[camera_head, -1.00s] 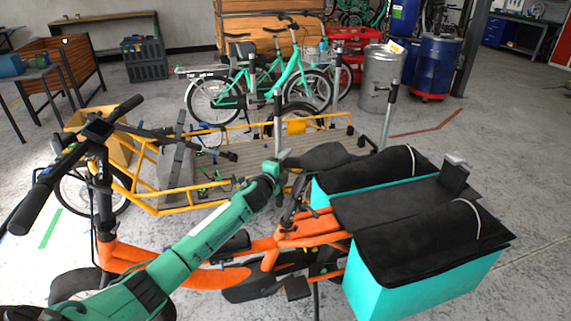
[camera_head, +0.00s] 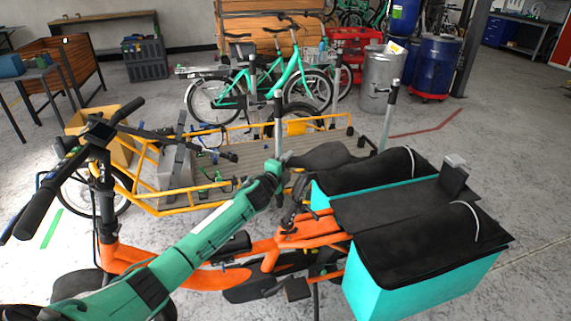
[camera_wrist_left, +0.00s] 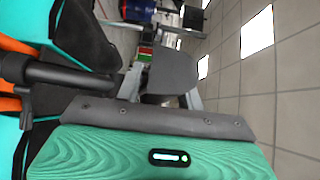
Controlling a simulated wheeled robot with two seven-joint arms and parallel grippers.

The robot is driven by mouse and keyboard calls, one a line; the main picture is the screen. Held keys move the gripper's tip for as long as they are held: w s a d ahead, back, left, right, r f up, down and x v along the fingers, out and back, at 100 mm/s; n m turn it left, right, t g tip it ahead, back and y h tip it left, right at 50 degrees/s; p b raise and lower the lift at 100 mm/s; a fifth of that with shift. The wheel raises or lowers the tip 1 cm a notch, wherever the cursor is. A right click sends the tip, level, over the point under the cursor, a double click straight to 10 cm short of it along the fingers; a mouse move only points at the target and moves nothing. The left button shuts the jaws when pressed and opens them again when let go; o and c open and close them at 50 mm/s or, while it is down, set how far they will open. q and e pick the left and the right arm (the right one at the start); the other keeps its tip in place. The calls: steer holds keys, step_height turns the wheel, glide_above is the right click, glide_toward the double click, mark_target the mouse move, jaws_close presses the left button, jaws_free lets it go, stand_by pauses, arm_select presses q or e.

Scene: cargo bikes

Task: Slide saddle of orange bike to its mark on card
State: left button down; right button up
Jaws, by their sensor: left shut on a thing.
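In the left wrist view a black bar (camera_wrist_left: 70,76) crosses the left side, and a grey rounded shape (camera_wrist_left: 173,72) stands behind; I cannot tell whether that is the saddle. I cannot make out the card or its mark. My right gripper is not in view.
Turquoise cargo boxes (camera_head: 412,290) with black covers stand just right of the saddle. A yellow cargo bike (camera_head: 160,210) stands close behind the orange one. A green bike (camera_head: 222,103) and a metal barrel (camera_head: 378,85) are farther back. Floor at the right is free.

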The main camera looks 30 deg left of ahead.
arm_select(q)
steer(key=shift+w+d+r, duration=0.1)
steer(key=shift+w+r, duration=0.1)
steer(key=shift+r, duration=0.65)
steer(key=c, duration=0.9)
jaws_free()
steer(key=shift+d+f, duration=0.1)
steer(key=shift+s+f, duration=0.1)
